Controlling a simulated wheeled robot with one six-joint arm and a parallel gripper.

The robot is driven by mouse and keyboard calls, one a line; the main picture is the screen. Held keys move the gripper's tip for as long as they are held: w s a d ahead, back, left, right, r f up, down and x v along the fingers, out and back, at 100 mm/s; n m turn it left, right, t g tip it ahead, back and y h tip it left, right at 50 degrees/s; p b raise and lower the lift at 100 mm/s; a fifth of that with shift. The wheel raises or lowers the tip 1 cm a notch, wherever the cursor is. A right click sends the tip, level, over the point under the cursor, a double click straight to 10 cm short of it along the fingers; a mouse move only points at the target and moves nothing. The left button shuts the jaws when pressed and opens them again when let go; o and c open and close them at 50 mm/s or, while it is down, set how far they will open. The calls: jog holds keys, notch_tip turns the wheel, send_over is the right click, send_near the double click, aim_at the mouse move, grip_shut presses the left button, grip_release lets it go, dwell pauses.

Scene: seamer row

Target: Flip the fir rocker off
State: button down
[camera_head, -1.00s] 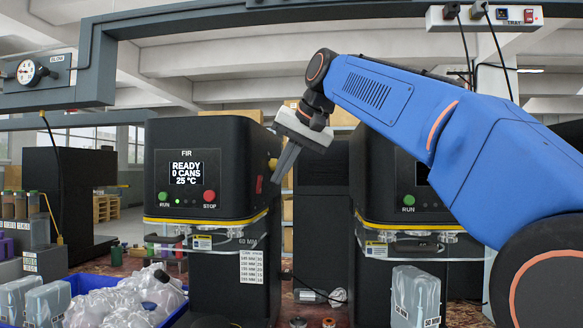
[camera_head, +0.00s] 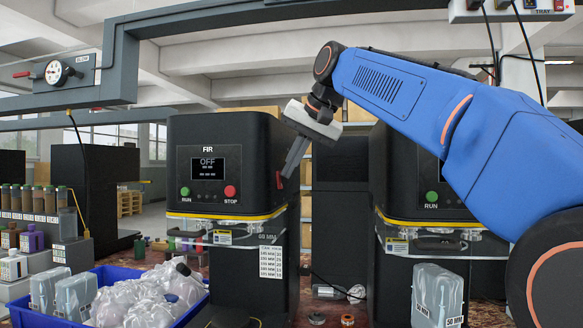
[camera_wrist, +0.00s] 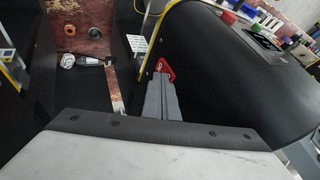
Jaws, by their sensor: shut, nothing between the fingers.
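The gripper (camera_wrist: 160,82) also shows in the wrist view.
A second black seamer (camera_head: 430,225) stands to the right, behind my blue arm. A blue crate (camera_head: 110,275) of bagged items is at front left. A clear box (camera_head: 437,293) stands front right. A narrow gap lies between the seamers.

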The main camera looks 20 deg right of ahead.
jog(key=shift+r, duration=0.75)
